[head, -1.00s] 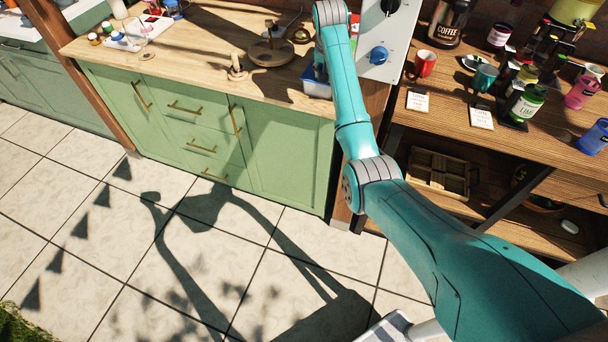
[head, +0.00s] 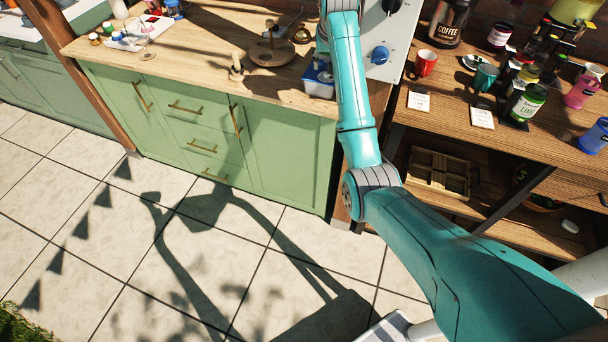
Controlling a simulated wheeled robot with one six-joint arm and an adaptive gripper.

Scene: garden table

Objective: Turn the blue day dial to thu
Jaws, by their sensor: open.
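The blue day dial (head: 379,55) is a round knob on a light grey panel (head: 403,38) that stands at the right end of the green cabinet's top. The day words around the dial are too small to read, so I cannot tell where it points. My teal arm reaches up to the left of the dial. Its end runs out at the top edge of the picture, so my gripper is out of view.
A dark knob (head: 391,6) sits above the dial on the panel. A blue-and-white tub (head: 318,80) stands left of my arm. A red mug (head: 425,63) and a teal mug (head: 484,77) stand on the wooden shelf to the right. A round wooden stand (head: 271,52) is further left.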

